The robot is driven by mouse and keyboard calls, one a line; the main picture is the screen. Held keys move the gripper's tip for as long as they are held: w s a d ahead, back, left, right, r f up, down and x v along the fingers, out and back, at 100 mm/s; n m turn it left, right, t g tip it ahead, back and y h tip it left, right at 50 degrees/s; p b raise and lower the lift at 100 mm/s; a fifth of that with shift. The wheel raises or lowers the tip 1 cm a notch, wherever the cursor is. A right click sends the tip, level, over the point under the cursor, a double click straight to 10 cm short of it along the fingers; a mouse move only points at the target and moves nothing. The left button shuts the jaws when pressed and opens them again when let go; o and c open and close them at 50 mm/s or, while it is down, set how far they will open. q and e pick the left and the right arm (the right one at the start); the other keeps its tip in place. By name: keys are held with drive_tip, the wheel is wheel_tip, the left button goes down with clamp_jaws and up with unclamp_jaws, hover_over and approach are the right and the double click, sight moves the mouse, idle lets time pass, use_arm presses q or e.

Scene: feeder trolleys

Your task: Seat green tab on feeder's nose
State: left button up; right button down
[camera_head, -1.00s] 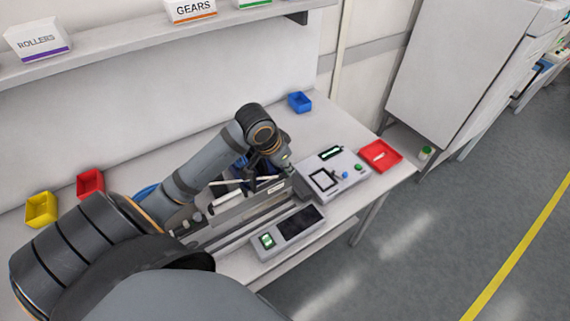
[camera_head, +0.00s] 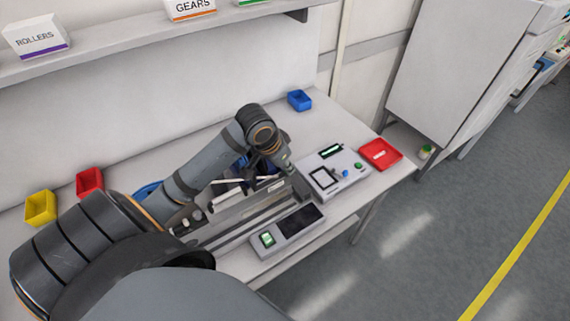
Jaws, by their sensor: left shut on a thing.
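The feeder (camera_head: 240,208) is a long, narrow grey body on the bench, running from lower left to upper right. My left arm comes in from the left and reaches over it. My left gripper (camera_head: 287,167) is at the feeder's upper-right end, pointing down. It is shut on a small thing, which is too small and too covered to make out. I cannot tell whether that thing touches the feeder's nose. The green tab does not show clearly. My right gripper is not in view.
A grey device with a screen (camera_head: 298,222) lies in front of the feeder. A panel with buttons (camera_head: 346,178) and a red tray (camera_head: 394,158) stand to the right. Blue (camera_head: 300,100), red (camera_head: 90,182) and yellow (camera_head: 41,207) bins stand along the bench's back.

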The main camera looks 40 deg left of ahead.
use_arm(q)
drive_tip(key=shift+f, duration=0.2)
drive_tip(key=o, duration=0.9)
drive_tip(key=v, duration=0.6)
drive_tip(key=shift+a+r, duration=0.2)
drive_tip(key=shift+s+d+r, duration=0.15)
drive_tip(key=shift+s+r, duration=0.15)
drive_tip(key=shift+r, duration=0.2)
